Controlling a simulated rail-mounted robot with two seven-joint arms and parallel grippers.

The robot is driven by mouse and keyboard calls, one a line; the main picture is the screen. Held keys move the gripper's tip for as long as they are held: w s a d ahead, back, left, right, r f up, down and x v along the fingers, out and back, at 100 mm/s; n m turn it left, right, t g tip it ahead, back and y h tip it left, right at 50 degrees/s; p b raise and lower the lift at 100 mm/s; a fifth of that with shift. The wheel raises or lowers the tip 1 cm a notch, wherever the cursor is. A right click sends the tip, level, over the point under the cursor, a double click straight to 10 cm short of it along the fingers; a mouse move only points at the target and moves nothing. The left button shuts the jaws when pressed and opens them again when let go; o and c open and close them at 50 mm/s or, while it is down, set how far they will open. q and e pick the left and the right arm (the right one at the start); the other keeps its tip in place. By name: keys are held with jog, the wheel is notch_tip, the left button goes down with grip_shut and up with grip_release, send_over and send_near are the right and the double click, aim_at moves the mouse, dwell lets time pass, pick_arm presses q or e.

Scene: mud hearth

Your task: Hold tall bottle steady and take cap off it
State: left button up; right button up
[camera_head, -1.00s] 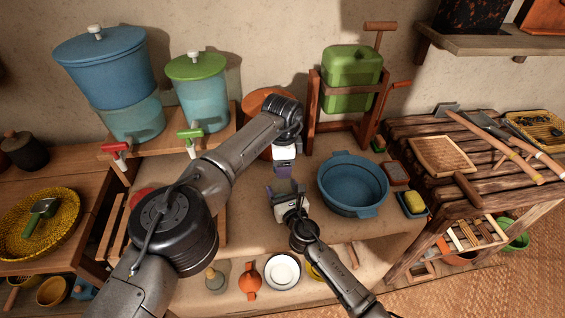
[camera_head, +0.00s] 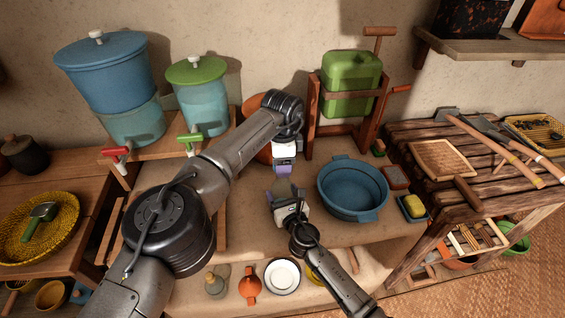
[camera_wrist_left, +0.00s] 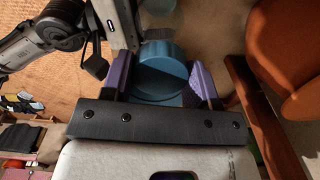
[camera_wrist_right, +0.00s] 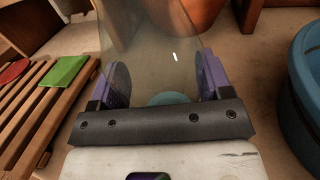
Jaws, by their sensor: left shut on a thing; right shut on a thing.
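A blue-teal round cap (camera_wrist_left: 162,66) shows in the left wrist view between the purple finger pads of my left gripper (camera_wrist_left: 163,78), which is shut on it. In the right wrist view, my right gripper (camera_wrist_right: 165,82) is shut on a clear, see-through tall bottle (camera_wrist_right: 155,45). A teal round shape shows low between its fingers. In the head view my left gripper (camera_head: 283,166) is directly above my right gripper (camera_head: 286,192). The arms and grippers largely hide the bottle and cap there, so I cannot tell whether they touch.
A blue basin (camera_head: 352,187) stands close to the right of the grippers. A green canister in a wooden frame (camera_head: 350,85) is behind. A slatted wooden rack (camera_wrist_right: 40,110) lies left in the right wrist view. A white bowl (camera_head: 282,275) sits at the front.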

pick_arm(q)
jog(key=shift+r, duration=2)
pick_arm(e)
jog(key=o, duration=1.8)
jog(key=shift+c, duration=0.2)
